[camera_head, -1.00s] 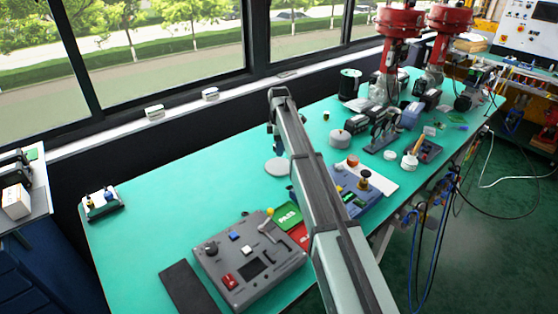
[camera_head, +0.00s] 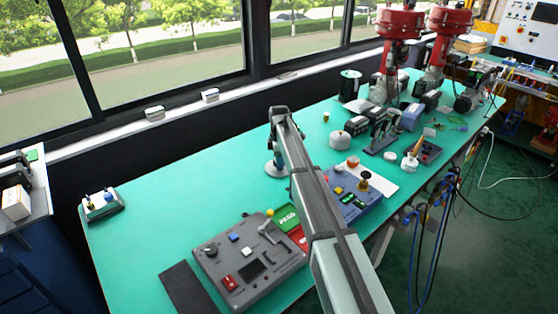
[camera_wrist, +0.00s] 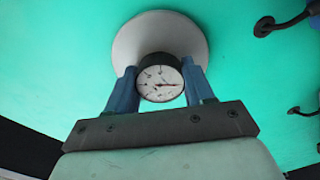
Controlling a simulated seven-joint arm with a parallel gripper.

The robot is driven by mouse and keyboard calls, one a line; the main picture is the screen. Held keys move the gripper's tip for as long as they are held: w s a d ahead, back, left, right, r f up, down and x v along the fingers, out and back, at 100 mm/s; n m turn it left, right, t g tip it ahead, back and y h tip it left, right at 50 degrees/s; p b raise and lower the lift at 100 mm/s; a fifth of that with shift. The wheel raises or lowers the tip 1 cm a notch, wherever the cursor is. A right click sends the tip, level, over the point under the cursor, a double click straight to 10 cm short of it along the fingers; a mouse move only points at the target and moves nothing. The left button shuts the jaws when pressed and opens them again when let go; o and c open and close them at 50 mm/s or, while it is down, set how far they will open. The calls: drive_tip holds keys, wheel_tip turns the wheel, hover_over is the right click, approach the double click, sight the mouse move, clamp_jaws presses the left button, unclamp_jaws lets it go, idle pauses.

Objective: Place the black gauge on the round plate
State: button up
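The black gauge (camera_wrist: 160,79) has a white dial with a red needle and faces the wrist camera. My gripper (camera_wrist: 160,84) has its two blue-grey fingers closed against the gauge's sides. The round plate (camera_wrist: 143,38), pale grey, lies flat on the green table behind the gauge in the wrist view. In the head view my gripper (camera_head: 273,152) is down over the round plate (camera_head: 281,174). The gauge cannot be made out there. Whether its base touches the plate is not clear.
A grey control box (camera_head: 248,258) and a dark flat strip (camera_head: 188,288) lie at the front. A blue box (camera_head: 350,197) is right of my arm. A round white container (camera_head: 340,139) stands behind it. Table left of the plate is clear.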

drive_tip(key=o, duration=0.4)
wheel_tip(320, 180, up, 12)
drive_tip(key=shift+r, duration=0.2)
idle(0.5)
